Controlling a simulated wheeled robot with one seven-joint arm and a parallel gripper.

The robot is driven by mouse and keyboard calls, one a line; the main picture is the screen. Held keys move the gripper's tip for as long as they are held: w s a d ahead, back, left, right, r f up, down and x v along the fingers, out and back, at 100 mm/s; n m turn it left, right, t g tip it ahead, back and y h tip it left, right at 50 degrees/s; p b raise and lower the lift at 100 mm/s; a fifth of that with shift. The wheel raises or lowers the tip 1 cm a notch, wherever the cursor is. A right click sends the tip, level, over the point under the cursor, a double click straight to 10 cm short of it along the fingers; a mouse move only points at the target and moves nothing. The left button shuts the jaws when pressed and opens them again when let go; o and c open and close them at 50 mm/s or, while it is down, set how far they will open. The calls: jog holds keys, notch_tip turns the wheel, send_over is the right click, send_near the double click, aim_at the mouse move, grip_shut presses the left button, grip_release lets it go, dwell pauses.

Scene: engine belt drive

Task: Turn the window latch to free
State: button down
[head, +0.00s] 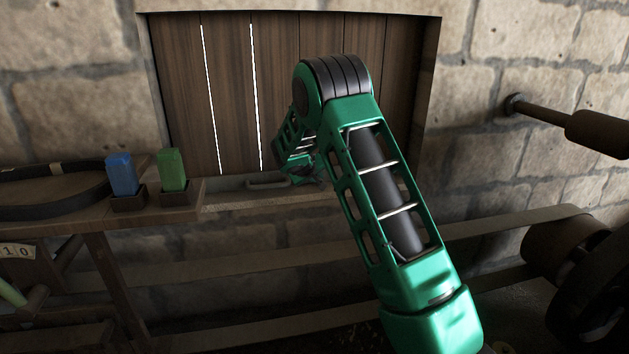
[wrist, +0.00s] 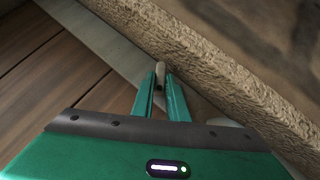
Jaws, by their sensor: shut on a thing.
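The wooden window shutter (head: 225,95) fills the stone opening, with thin bright gaps between some boards. In the wrist view, my gripper (wrist: 160,82) is shut on a small pale rounded piece, which I take to be the window latch (wrist: 160,69). The piece stands between the two green fingertips, close to the rough stone edge of the opening. Most of the latch is hidden by the fingers. In the head view, my arm covers the latch and the fingertips, so its angle cannot be told.
A dark handle (head: 268,182) lies on the stone sill (head: 255,198). A blue block (head: 122,174) and a green block (head: 172,170) stand in holders on the wooden bench (head: 65,208) at left. Belts and a large dark wheel (head: 590,290) are at right. A wooden-handled rod (head: 598,133) juts from the right wall.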

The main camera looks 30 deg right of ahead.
jog(key=m+y, duration=0.1)
jog(key=d+y, duration=0.1)
jog(key=y, duration=0.1)
jog(key=shift+s+m+t, duration=0.15)
jog(key=shift+m+t, duration=0.15)
jog(key=shift+m, duration=0.1)
jog(key=shift+m+y, duration=0.4)
jog(key=shift+y, duration=0.4)
jog(key=shift+f, duration=0.1)
jog(key=c, duration=2)
grip_release()
jog(key=shift+c, duration=0.2)
jog(key=shift+d+f, duration=0.1)
jog(key=shift+f, duration=0.05)
jog(key=shift+s+r, duration=0.15)
jog(key=shift+r, duration=0.35)
jog(key=v, duration=1)
jog(key=shift+s+f, duration=0.15)
